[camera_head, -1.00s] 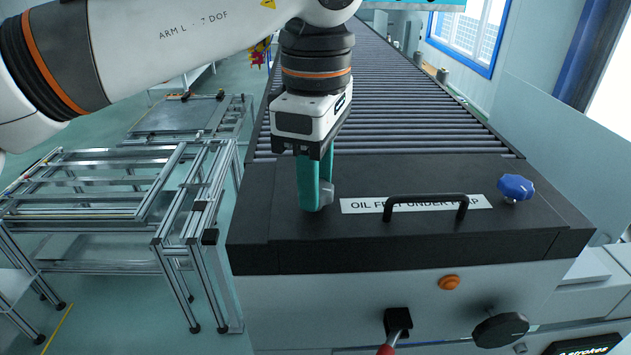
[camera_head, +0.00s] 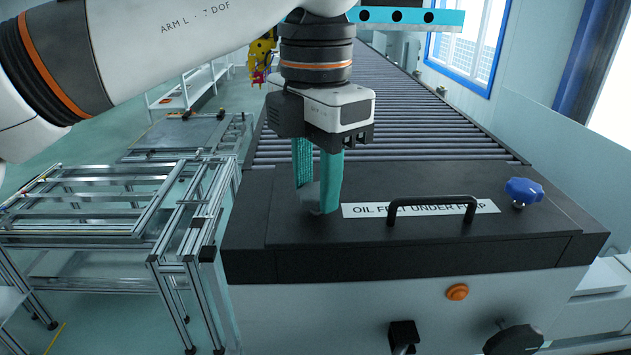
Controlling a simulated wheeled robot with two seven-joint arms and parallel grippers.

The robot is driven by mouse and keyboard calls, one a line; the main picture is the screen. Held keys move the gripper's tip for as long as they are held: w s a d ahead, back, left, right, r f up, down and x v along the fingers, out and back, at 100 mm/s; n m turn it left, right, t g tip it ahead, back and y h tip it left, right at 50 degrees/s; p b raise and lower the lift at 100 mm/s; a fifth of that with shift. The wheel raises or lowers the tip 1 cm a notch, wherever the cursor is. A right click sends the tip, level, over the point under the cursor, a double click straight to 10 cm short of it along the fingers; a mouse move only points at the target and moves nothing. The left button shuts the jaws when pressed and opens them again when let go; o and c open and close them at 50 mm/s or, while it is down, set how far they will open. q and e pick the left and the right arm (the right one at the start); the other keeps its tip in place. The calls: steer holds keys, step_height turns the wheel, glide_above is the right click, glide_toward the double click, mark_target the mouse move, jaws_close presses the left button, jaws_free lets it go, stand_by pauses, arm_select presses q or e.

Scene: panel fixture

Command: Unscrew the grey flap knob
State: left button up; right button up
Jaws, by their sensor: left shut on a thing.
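The grey flap knob (camera_head: 311,195) sits on the left part of the black flap (camera_head: 420,241). It is mostly hidden between the teal fingers of my left gripper (camera_head: 318,199). My left gripper points straight down and is shut on the knob, its fingertips close to the flap surface. The flap carries a white label (camera_head: 365,210) starting with "OIL", partly hidden by a black bar handle (camera_head: 432,203). A blue knob (camera_head: 523,191) stands at the flap's right end. My right gripper is not in view.
A roller conveyor (camera_head: 410,115) runs back behind the flap. Aluminium frames (camera_head: 110,205) stand on the left. The front panel has an orange button (camera_head: 457,292), a black switch (camera_head: 403,333) and a black round knob (camera_head: 513,341).

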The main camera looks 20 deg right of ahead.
arm_select(q)
steer(key=n+b, duration=0.1)
steer(key=n, duration=0.2)
steer(key=shift+r+n, duration=0.1)
steer(key=shift+n, duration=0.3)
steer(key=n+b, duration=0.1)
steer(key=n, duration=0.2)
steer(key=shift+n, duration=0.3)
steer(key=n, duration=0.3)
steer(key=shift+n+b, duration=0.3)
steer(key=shift+b, duration=0.1)
steer(key=shift+n+b, duration=0.35)
steer(key=shift+n, duration=1.15)
steer(key=shift+r, duration=0.1)
steer(key=o, duration=1)
